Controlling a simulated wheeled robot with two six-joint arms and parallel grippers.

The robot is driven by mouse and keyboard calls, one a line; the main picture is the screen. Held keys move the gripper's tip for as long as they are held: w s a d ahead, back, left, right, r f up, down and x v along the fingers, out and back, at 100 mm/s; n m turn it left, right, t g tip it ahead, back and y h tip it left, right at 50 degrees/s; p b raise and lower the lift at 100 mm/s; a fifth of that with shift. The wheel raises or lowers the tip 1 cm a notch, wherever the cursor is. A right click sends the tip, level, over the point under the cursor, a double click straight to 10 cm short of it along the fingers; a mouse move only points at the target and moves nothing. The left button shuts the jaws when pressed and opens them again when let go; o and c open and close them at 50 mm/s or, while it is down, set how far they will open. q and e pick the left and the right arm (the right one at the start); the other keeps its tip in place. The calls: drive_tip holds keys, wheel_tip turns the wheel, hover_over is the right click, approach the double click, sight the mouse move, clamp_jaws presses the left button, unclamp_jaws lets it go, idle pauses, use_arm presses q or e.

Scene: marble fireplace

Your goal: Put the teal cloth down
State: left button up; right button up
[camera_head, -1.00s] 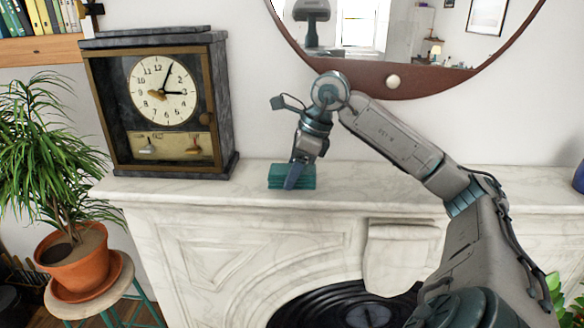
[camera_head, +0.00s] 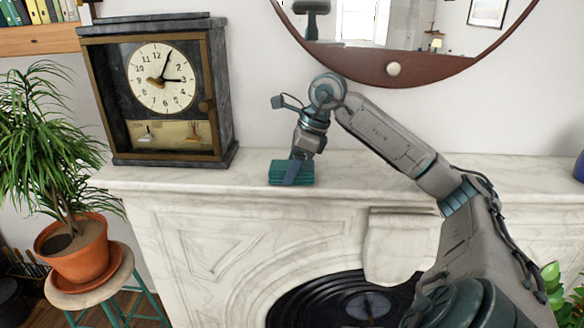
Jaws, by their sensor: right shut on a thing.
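The teal cloth (camera_head: 278,174) is a folded stack at the front part of the white marble mantel (camera_head: 350,176), to the right of the clock. My right gripper (camera_head: 294,172) points down from above and is shut on the cloth, with a finger across its front side. The cloth's underside appears at the mantel top; I cannot tell whether it rests fully on it. My left gripper is not in view.
A dark-framed clock (camera_head: 160,95) stands on the mantel to the left. A round mirror (camera_head: 400,69) hangs behind my arm. A potted plant (camera_head: 75,250) stands on a stool at left. The mantel right of the cloth is clear up to a blue object (camera_head: 579,168).

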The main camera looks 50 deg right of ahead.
drive_tip(key=shift+f, duration=0.25)
drive_tip(key=o, duration=1.3)
drive_tip(key=shift+r, duration=0.1)
drive_tip(key=p+v, duration=0.1)
drive_tip(key=v, duration=0.9)
drive_tip(key=shift+s+d+r+p, duration=0.1)
drive_tip(key=shift+s+r+p, duration=0.15)
drive_tip(key=shift+r+p, duration=0.1)
